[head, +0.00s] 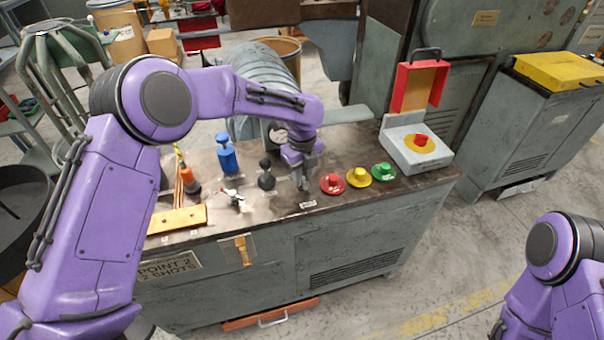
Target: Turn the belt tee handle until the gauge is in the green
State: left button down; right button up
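My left gripper (303,183) points down at the bench top (330,221), between a black-knobbed lever (266,175) and a red button (333,184). Its fingers look close together, but I cannot tell whether they are shut or hold anything. I cannot make out the belt tee handle; the gripper may be covering it. A small white label (308,204) lies just in front of the fingers. A round pale dial (280,134), possibly the gauge, is partly hidden behind my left wrist, and its needle and green zone cannot be read. My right gripper is out of view.
Yellow (384,173) and green (383,172) buttons stand right of the red one. A grey box (415,147) with a raised red lid (419,86) is at the back right. A blue bottle-like object (227,154) and a small silver-and-red fitting (232,197) stand left.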

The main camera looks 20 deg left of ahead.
pick_arm(q)
jog(key=shift+r+n+p, duration=0.2)
jog(key=shift+n+p, duration=0.1)
jog(key=shift+p, duration=0.3)
jog(key=n+p, duration=0.3)
jog(key=p, duration=0.2)
jog(key=shift+r+n, duration=0.1)
jog(key=shift+n, duration=0.2)
jog(key=shift+n+p, duration=0.95)
jog(key=shift+n, duration=0.25)
jog(key=shift+w+f+n+p, duration=0.15)
jog(key=shift+n+p, duration=0.6)
jog(key=shift+n, duration=0.75)
jog(key=shift+f, duration=0.1)
jog(key=c, duration=1)
grip_release()
notch_tip(320, 180, up, 11)
jog(key=shift+f+b, duration=0.2)
jog(key=shift+b, duration=0.75)
